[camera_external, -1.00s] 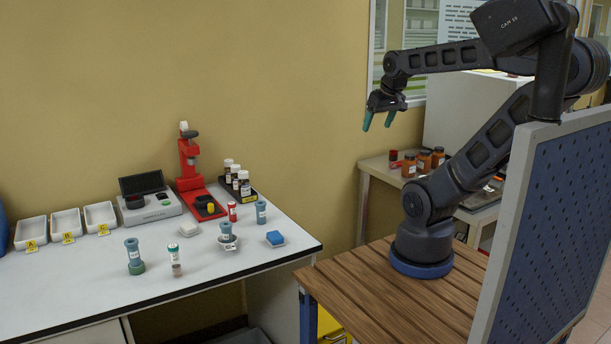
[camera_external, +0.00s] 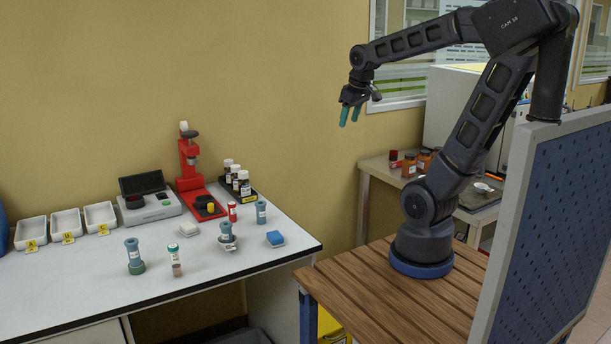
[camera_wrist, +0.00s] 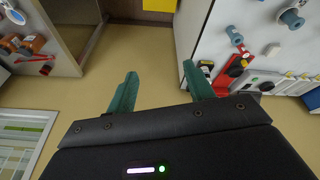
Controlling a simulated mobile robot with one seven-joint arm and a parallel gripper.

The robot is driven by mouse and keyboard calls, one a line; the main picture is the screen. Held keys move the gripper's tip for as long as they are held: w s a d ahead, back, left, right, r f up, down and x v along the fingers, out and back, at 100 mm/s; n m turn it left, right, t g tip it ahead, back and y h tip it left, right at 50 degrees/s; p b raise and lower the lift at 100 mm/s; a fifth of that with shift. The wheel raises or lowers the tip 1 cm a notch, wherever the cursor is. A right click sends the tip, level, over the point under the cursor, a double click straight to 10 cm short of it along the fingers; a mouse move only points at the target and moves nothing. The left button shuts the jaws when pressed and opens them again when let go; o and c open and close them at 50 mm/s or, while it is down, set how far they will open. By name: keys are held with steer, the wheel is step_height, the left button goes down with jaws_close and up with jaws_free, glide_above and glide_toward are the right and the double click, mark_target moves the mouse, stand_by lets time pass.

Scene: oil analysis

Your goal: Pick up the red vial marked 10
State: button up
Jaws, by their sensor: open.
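A small red vial with a white label (camera_external: 232,211) stands upright on the white bench; I cannot read its number. It also shows at the upper right of the wrist view (camera_wrist: 234,35). My gripper (camera_external: 349,117) is open and empty, high in the air right of the white bench. In the wrist view its two green fingers (camera_wrist: 160,72) are apart with only the wall and floor between them.
Blue-grey vials (camera_external: 261,212) stand near the red one. Orange jars (camera_external: 409,166) stand on a back table.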

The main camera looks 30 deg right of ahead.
steer(key=w+a+f+n+g, duration=0.1)
steer(key=w+a+f+n, duration=0.25)
steer(key=w+a, duration=0.55)
steer(key=n+g, duration=0.3)
steer(key=n, duration=0.7)
glide_above(233, 211)
steer(key=w, duration=0.2)
steer(key=shift+m, duration=0.25)
steer(key=f, duration=1.7)
steer(key=shift+s+d+f, duration=0.25)
steer(key=shift+d+f, duration=0.1)
steer(key=shift+d, duration=0.05)
steer(key=shift+a+f, duration=0.2)
steer(key=shift+f, duration=0.45)
step_height(233, 211, down, 10)
steer(key=shift+r, duration=0.1)
steer(key=c, duration=1)
steer(key=shift+c, duration=0.2)
steer(key=shift+r, duration=0.1)
